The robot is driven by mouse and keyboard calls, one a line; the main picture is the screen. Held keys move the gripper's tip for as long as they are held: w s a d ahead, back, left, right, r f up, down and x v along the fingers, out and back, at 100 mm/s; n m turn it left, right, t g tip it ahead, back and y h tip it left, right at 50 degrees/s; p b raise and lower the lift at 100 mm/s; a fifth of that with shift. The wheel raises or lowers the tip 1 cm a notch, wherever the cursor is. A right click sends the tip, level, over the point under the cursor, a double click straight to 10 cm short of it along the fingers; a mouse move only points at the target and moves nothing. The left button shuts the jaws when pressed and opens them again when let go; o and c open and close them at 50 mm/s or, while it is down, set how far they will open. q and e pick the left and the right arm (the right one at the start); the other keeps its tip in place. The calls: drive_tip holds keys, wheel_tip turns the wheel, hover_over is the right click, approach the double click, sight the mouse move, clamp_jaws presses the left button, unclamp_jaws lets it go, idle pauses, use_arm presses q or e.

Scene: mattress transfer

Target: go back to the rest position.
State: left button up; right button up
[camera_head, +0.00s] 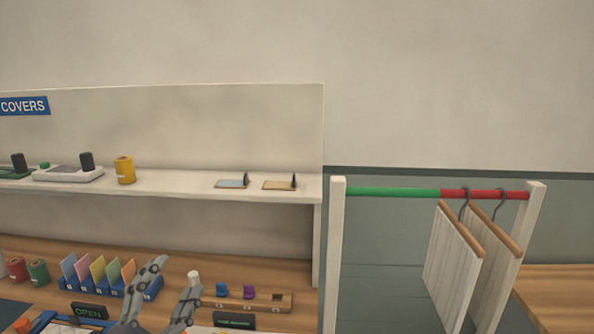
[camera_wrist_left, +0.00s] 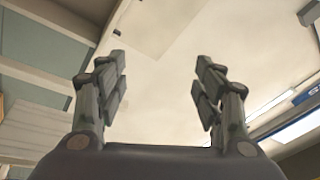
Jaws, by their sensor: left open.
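My left gripper (camera_head: 168,293) is at the bottom of the head view, in front of the wooden counter, with its fingers spread apart and nothing between them. In the left wrist view the same gripper (camera_wrist_left: 160,88) points up towards the pale ceiling, with its two fingers wide apart and empty. My right gripper shows in neither view. No mattress that I can make out shows in either view.
A white shelf (camera_head: 200,187) holds a yellow spool (camera_head: 124,170) and small devices. Below, the wooden counter (camera_head: 230,270) carries a blue rack of coloured cards (camera_head: 97,271). At right, a rail (camera_head: 395,192) holds two hanging panels (camera_head: 452,265).

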use_arm(q)
drive_tip(key=s+a+f+n+g+y, duration=0.25)
drive_tip(key=s+f+n+g, duration=0.2)
drive_tip(key=f, duration=0.55)
drive_tip(key=s+a+f+n+g+y, duration=0.25)
drive_tip(key=f+n+g, duration=0.2)
drive_tip(key=f, duration=0.65)
drive_tip(key=s+d+f+n+g+h, duration=0.1)
drive_tip(key=s+d+f+g, duration=0.25)
drive_tip(key=s+f, duration=0.4)
drive_tip(key=s+d+f+n+g+h, duration=0.1)
drive_tip(key=s+d+f+n+g, duration=0.2)
drive_tip(key=s, duration=0.7)
wheel_tip(320, 180, down, 32)
drive_tip(key=s+m+g+b, duration=0.1)
drive_tip(key=g+b, duration=0.2)
drive_tip(key=b, duration=0.2)
drive_tip(key=s+a+f+b, duration=0.1)
drive_tip(key=s+f+b, duration=0.1)
drive_tip(key=s+f, duration=0.7)
drive_tip(key=s+a+f+g+b, duration=0.1)
drive_tip(key=s+a+f+b, duration=0.1)
drive_tip(key=s+f, duration=0.6)
wheel_tip(320, 180, down, 5)
drive_tip(key=shift+s+a+r+m+y+b, duration=0.1)
drive_tip(key=shift+s+a+m+y+b, duration=0.2)
drive_tip(key=shift+s+b, duration=0.15)
